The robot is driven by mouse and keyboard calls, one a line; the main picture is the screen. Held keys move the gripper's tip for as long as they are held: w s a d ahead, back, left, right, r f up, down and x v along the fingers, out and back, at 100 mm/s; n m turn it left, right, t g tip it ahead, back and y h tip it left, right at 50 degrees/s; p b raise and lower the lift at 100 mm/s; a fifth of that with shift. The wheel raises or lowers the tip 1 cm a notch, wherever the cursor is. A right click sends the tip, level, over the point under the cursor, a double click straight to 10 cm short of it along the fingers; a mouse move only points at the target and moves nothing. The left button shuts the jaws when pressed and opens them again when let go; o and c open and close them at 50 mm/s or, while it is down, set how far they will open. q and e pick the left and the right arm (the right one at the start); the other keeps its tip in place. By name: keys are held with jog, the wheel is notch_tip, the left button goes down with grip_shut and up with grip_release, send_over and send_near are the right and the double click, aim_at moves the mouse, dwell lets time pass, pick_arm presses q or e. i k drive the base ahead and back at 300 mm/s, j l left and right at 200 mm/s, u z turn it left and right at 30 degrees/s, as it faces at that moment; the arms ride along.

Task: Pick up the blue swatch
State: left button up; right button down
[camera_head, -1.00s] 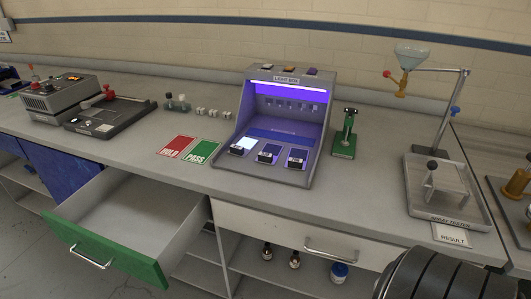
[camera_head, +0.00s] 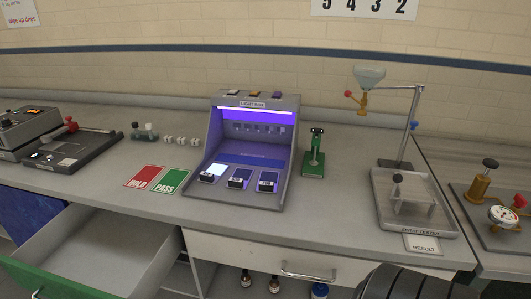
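The light box (camera_head: 284,150) stands mid-bench, lit violet inside. Several small pieces lie on its floor: a pale swatch (camera_head: 213,168) at the left, and two dark blue-violet ones, a middle swatch (camera_head: 242,173) and a right swatch (camera_head: 269,177). Each has a black labelled holder at its front edge. The violet light tints everything, so I cannot tell which is the blue swatch. Neither gripper is in view. A black ribbed part of my arm shows at the bottom right.
The red HOLD card (camera_head: 144,177) and green PASS card (camera_head: 171,181) lie left of the box. A green stand (camera_head: 314,160) and the spray tester tray (camera_head: 405,228) are to the right. The green-fronted drawer (camera_head: 100,245) is open at front left.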

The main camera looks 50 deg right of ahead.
aim_at(211, 175)
jog(key=i+j+z, duration=0.25)
jog(key=i+z, duration=0.2)
jog(key=i+j+z, duration=0.4)
jog(key=k, duration=0.05)
